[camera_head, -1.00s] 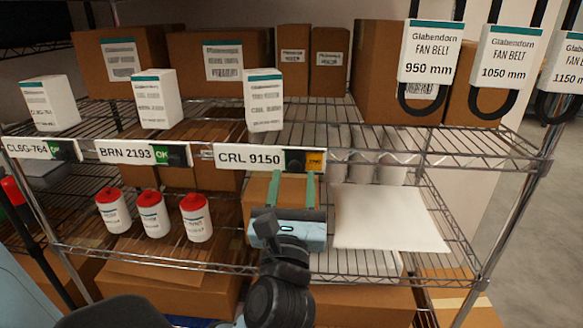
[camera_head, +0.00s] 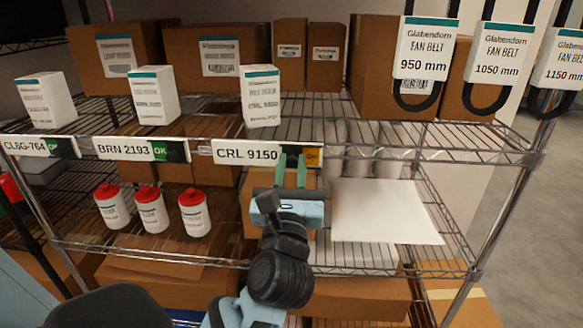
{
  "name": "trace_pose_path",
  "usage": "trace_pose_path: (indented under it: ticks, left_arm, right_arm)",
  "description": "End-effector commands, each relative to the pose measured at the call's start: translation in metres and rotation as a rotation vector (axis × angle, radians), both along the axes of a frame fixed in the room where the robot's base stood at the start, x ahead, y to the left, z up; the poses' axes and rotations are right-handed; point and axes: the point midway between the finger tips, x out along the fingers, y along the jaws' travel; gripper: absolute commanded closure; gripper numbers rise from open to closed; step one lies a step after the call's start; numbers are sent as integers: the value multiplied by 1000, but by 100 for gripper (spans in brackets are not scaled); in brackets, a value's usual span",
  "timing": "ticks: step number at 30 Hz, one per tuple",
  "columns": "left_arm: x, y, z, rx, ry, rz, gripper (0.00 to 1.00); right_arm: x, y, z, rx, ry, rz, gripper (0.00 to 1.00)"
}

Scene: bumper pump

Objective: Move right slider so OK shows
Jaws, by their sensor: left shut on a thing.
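The right label, CRL 9150 (camera_head: 246,153), hangs on the front edge of the upper shelf. At its right end a slider shows an orange part (camera_head: 314,157) with lettering too small to read. The BRN 2193 label (camera_head: 124,149) shows a green OK (camera_head: 160,151), and the CLSG-764 label (camera_head: 23,145) shows a partly clear green OK. My right gripper is not in view.
White boxes (camera_head: 261,98) stand above the labels. Red-capped bottles (camera_head: 194,213) stand on the lower shelf left of my arm. A white sheet-like item (camera_head: 384,211) lies to its right. Fan belts (camera_head: 425,60) hang at upper right.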

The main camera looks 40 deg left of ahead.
Motion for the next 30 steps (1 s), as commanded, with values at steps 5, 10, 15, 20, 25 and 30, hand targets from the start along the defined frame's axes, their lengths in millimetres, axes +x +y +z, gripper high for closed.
trace_pose_path:
  ticks: [5,10,15,20,25,30]
  left_arm:
    - [1,-2,0,-1,0,0,100]
    - [13,-20,-2,-4,2,-1,100]
    - [19,-32,-1,-1,1,-2,100]
    - [19,-32,-1,0,1,-5,100]
    - [19,-32,-1,0,1,-4,63]
    - [19,-31,0,0,0,-2,58]
  right_arm:
    - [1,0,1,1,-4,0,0]
    - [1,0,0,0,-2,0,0]
    - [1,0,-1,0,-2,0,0]
    - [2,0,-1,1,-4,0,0]
    - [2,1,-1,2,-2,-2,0]
    - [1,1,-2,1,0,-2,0]
